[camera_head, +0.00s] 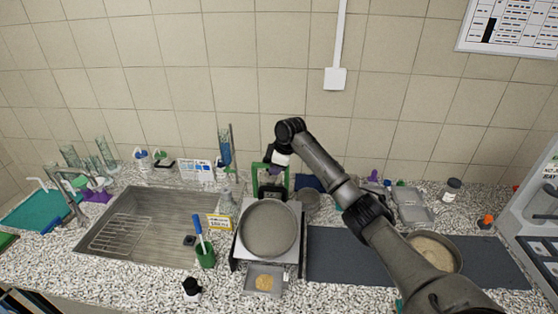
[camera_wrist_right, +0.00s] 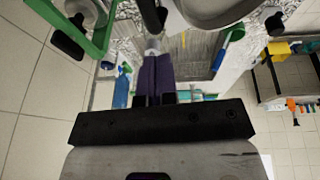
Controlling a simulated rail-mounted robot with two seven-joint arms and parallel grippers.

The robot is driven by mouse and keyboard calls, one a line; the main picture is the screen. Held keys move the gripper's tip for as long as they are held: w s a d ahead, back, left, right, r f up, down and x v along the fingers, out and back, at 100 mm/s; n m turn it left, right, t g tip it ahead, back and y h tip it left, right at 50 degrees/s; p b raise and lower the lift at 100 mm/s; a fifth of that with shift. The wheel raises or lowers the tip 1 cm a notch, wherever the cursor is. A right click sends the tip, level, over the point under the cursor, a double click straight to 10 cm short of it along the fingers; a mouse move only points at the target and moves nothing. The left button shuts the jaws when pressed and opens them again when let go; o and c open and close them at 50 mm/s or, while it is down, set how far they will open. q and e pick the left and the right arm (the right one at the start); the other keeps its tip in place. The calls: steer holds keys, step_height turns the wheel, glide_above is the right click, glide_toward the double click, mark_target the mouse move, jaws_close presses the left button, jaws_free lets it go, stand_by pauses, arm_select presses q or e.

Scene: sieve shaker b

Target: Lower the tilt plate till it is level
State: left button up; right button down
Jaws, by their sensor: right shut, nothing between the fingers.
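The sieve shaker stands at the middle of the counter. A round grey sieve pan (camera_head: 268,228) sits on its pale plate (camera_head: 296,242), and a green frame (camera_head: 257,172) rises behind it. I cannot tell from this angle how far the plate tilts. My right gripper (camera_head: 270,172) is at the green frame, behind the pan, and its fingertips are hard to make out there. In the right wrist view its dark purple fingers (camera_wrist_right: 157,78) are shut and empty. The green frame (camera_wrist_right: 98,38) is to their left and the pan's metal rim (camera_wrist_right: 215,12) above right. My left gripper is not in view.
A small tray (camera_head: 264,282) with tan grains sits in front of the shaker. A green cup (camera_head: 206,257) with a brush and a yellow sign (camera_head: 219,223) stand left, beside the sink (camera_head: 150,225). A dark mat (camera_head: 345,255) and a bowl of grains (camera_head: 437,250) are right.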

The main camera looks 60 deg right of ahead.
glide_above(271, 189)
steer(key=s, duration=0.1)
step_height(271, 189, down, 5)
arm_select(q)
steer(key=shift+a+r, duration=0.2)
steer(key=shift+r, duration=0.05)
arm_select(e)
steer(key=shift+d+f, duration=0.1)
steer(key=shift+f, duration=0.95)
